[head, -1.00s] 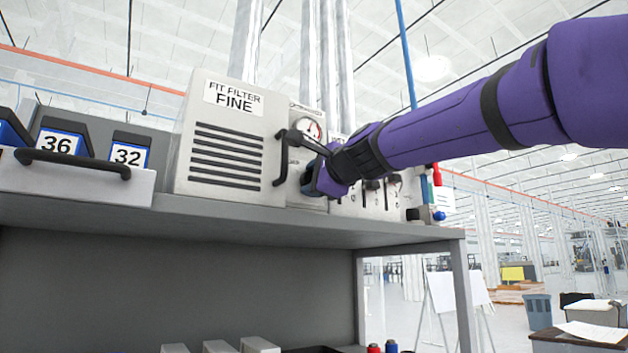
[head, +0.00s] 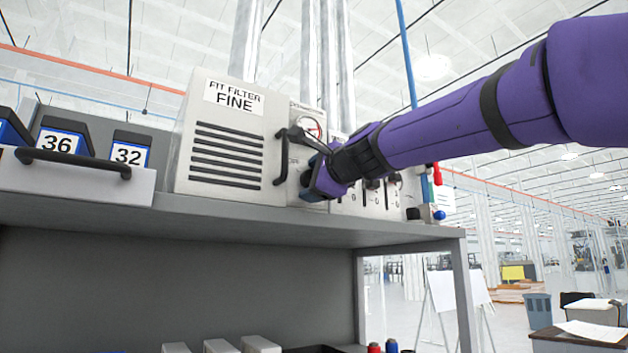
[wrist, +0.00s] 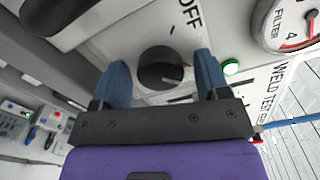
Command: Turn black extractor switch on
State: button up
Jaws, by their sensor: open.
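The black extractor switch (wrist: 160,68) is a round knob on a pale panel in the wrist view, with a light pointer line and the word OFF beside it. The pointer line runs toward the right, below the OFF lettering. My gripper (wrist: 162,80) is open, with one blue finger on each side of the knob. I cannot tell whether the fingers touch it. A green lamp (wrist: 231,67) glows to the right of the knob. In the head view my gripper (head: 308,182) is at the panel right of the filter box, and it hides the knob.
The filter box (head: 228,140) marked FINE, with a black handle (head: 282,158), stands close left of my gripper. A round gauge (wrist: 288,24) sits on the panel. Several slider switches are to the right. The grey shelf (head: 220,221) runs underneath.

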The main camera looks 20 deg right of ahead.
jog(key=s+d, duration=0.2)
jog(key=s, duration=0.8)
jog(key=shift+s, duration=0.3)
jog(key=s+d+f+n+g+h, duration=0.1)
jog(key=s+f+n+g, duration=0.3)
jog(key=f, duration=0.9)
jog(key=s+d+f+n+g+h, duration=0.1)
jog(key=s+f+n+g, duration=0.3)
jog(key=f, duration=1)
jog(key=s+d+f+n+g+h, duration=0.1)
jog(key=s+f+n+g, duration=0.3)
jog(key=s+f+n, duration=0.4)
notch_tip(320, 180, down, 6)
jog(key=d+n, duration=0.1)
jog(key=n, duration=0.2)
jog(key=shift+s+d, duration=0.25)
